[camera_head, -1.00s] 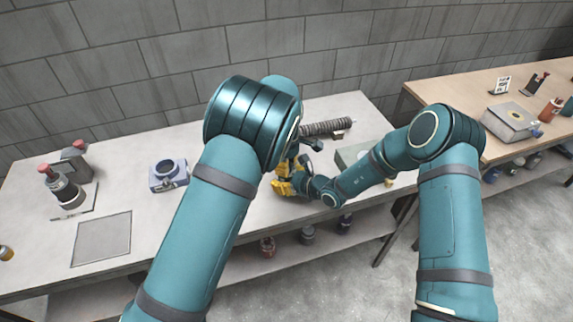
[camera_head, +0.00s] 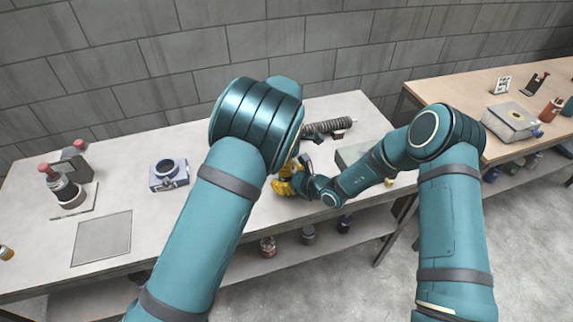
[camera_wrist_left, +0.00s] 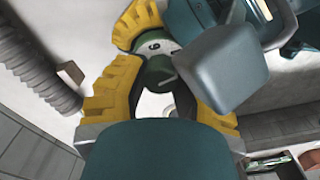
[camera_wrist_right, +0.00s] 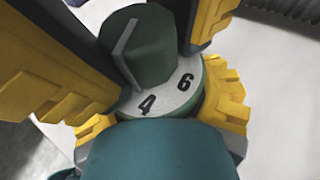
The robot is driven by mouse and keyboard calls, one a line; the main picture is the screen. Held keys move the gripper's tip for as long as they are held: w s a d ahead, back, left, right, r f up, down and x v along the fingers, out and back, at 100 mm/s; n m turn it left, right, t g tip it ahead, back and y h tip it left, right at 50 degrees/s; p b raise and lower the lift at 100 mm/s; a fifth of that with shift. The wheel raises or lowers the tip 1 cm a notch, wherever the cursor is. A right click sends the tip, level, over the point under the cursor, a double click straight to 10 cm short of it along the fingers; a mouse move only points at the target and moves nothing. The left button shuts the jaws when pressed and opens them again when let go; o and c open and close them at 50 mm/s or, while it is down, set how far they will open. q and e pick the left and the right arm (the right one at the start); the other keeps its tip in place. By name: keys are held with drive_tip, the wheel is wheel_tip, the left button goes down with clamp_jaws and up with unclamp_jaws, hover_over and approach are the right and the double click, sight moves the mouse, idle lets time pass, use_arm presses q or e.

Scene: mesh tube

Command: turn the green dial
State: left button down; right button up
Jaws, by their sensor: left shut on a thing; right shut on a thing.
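The dial has a dark green knob (camera_wrist_right: 142,50) with a pale pointer bar, above a grey numbered face on a green body (camera_wrist_right: 190,100). My left gripper (camera_wrist_left: 163,98) is shut on the knob, which shows partly in the left wrist view (camera_wrist_left: 160,72). My right gripper (camera_wrist_right: 165,112) is shut around the body below the face. In the head view, yellow fingers (camera_head: 284,184) show beside my left arm; the arm hides the dial and much of the left gripper.
A dark ribbed tube (camera_head: 328,127) lies behind the grippers. A blue-grey device (camera_head: 168,175), a flat grey plate (camera_head: 102,238) and a red-knobbed device (camera_head: 65,190) stand at left. A wooden table (camera_head: 450,92) is at right.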

use_arm(q)
drive_tip(key=c, duration=0.7)
unclamp_jaws()
wheel_tip(320, 180, up, 12)
drive_tip(key=shift+w+f, duration=0.1)
